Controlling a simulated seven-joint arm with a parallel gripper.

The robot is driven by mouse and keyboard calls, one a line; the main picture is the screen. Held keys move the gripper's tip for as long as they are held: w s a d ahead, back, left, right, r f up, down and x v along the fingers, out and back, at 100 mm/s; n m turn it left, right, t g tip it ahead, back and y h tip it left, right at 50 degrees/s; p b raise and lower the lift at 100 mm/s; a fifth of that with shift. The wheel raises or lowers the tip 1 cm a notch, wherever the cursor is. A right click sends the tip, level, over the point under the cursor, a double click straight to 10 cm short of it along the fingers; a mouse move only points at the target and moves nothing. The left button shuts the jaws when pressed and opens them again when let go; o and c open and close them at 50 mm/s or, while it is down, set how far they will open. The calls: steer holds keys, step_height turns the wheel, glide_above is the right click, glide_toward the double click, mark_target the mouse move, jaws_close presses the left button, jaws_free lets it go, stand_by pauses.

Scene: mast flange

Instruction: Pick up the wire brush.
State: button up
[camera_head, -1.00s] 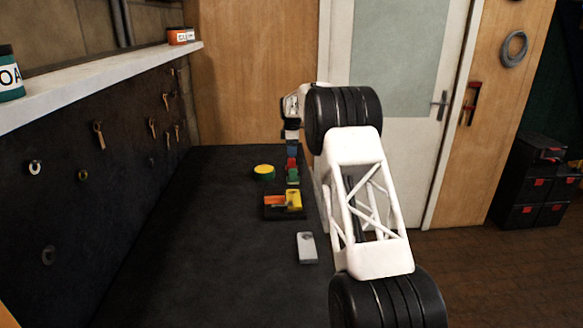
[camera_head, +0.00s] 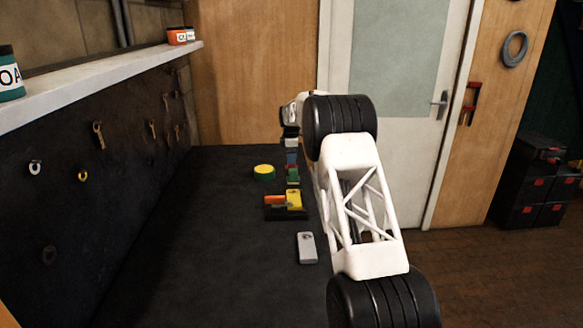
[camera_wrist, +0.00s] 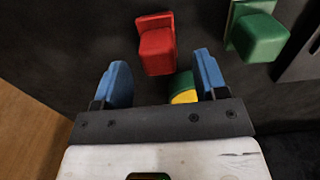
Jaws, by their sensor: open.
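I cannot tell for certain which item is the wire brush; no bristles show clearly. My gripper (camera_wrist: 160,66) is open and empty, its two blue fingers spread over the dark bench. A red block-like item (camera_wrist: 156,45) lies ahead of the fingers, between their lines, in the wrist view. A green block-like item (camera_wrist: 258,36) lies to its right. It also shows just below my gripper (camera_head: 291,160) in the head view (camera_head: 293,175).
A grey-white item (camera_head: 307,248) lies nearer on the bench (camera_head: 190,240). The bench's left part is clear. A pegboard wall (camera_head: 60,210) with hooks and a shelf (camera_head: 100,80) bounds the left side.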

mark_target(292, 166)
steer(key=shift+f, duration=0.1)
steer(key=shift+d+f, duration=0.1)
steer(key=shift+f, duration=2.4)
steer(key=shift+c, duration=0.2)
steer(key=c, duration=1)
steer(key=shift+r, duration=0.15)
steer(key=shift+r, duration=4.9)
